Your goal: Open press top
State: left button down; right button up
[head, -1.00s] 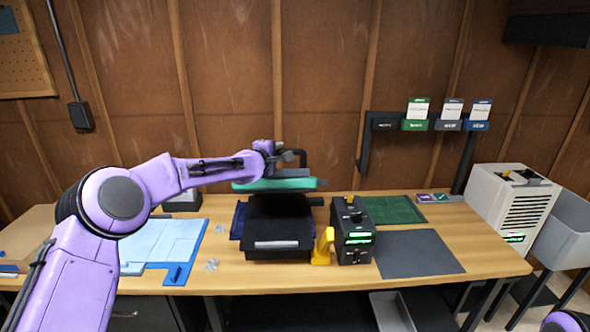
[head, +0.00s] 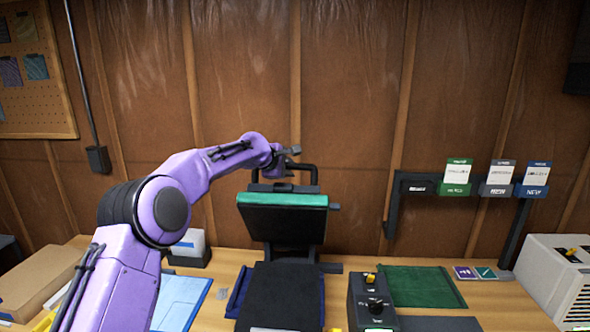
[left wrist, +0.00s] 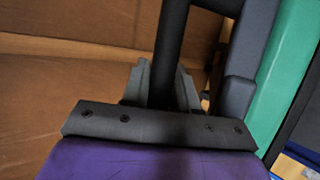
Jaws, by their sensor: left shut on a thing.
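The press top (head: 282,213) is tilted up, with a green band along its upper edge and its dark underside facing me. It stands well clear of the dark lower plate (head: 283,292). My left gripper (head: 291,161) is shut on the black bar handle (head: 314,173) at the back of the top. In the left wrist view the handle bar (left wrist: 171,50) runs between the two grey fingers (left wrist: 165,85), with the top's green side (left wrist: 290,60) to the right. My right gripper is not in view.
A black control box (head: 371,302) stands right of the press. A green mat (head: 417,285) and a white box (head: 555,275) lie further right. Blue sheets (head: 181,300) and a cardboard box (head: 42,282) are at the left. The wooden wall is close behind.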

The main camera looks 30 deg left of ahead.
pick_arm(q)
jog(key=shift+f, duration=0.25)
jog(key=c, duration=1)
grip_release()
jog(key=shift+o, duration=0.2)
jog(key=shift+w+a+f, duration=0.1)
jog(key=shift+w+a, duration=0.05)
jog(key=shift+w, duration=0.05)
jog(key=b+v, duration=0.4)
jog(key=v, duration=0.6)
jog(key=shift+b, duration=0.3)
jog(key=shift+s+r, duration=0.2)
jog(key=shift+r, duration=0.05)
jog(key=shift+a, duration=0.1)
